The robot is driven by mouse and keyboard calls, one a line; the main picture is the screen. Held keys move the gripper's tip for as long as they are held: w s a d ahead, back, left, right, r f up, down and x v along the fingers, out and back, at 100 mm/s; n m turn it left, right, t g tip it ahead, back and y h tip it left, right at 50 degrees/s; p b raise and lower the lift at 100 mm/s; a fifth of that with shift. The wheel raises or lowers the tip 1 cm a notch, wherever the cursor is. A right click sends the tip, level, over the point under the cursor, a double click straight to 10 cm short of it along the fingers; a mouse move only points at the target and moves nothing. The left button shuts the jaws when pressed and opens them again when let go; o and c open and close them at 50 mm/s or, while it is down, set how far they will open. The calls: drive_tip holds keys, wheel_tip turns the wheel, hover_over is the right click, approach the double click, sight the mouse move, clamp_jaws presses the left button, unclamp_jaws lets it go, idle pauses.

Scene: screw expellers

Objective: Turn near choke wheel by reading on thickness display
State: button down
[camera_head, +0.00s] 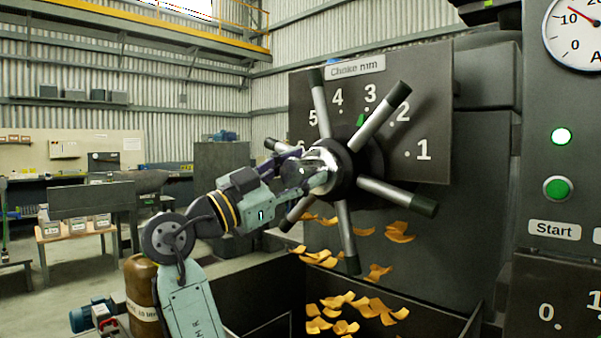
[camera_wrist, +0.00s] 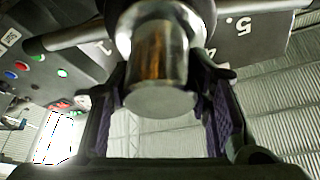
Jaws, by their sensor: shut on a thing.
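The choke wheel (camera_head: 348,165) is a dark hub with several metal spokes tipped in black grips, mounted in front of a dark plate marked "Choke mm" (camera_head: 355,68). Numbers 1 to 5 show on the plate, with another partly hidden at left. My gripper (camera_head: 318,172) reaches in from the left and is shut on the wheel's shiny central hub end. In the wrist view the hub's round metal end (camera_wrist: 160,75) sits between my two fingers. I cannot make out a thickness display.
Orange-yellow flakes (camera_head: 350,305) fall and lie in the dark bin below the wheel. At right are a dial gauge (camera_head: 575,30), a lit green lamp (camera_head: 561,136) and a green Start button (camera_head: 557,188). A bench with boxes (camera_head: 75,228) stands far left.

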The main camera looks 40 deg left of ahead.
drive_tip(key=c, duration=0.8)
unclamp_jaws()
drive_tip(key=shift+s, duration=0.1)
drive_tip(key=v, duration=1.1)
drive_tip(key=shift+s+a+f, duration=0.15)
drive_tip(key=shift+s, duration=0.2)
